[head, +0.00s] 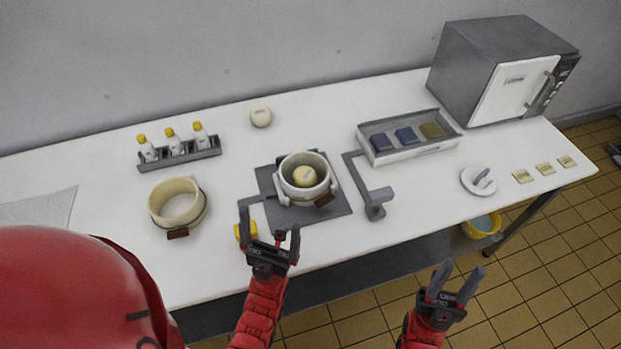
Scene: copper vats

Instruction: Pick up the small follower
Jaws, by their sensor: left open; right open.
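I cannot tell for certain which thing is the small follower. A pale round disc (304,177) sits inside a white two-handled pot (290,189) on a dark grey plate (335,206) at mid-table. A white disc with a grey handle (479,181) lies at the right. A small cream round piece (260,116) stands at the back. My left gripper (270,228) is open and empty at the table's front edge, nearer me than the pot. My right gripper (457,278) is open and empty in front of the table, over the floor.
An empty cream hoop (157,213) stands left. A bottle rack (205,153), a tray of coloured blocks (405,153) and a microwave (500,70) stand farther back. A grey bracket (376,203) stands right of the pot. A yellow block (246,230) is beside my left finger.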

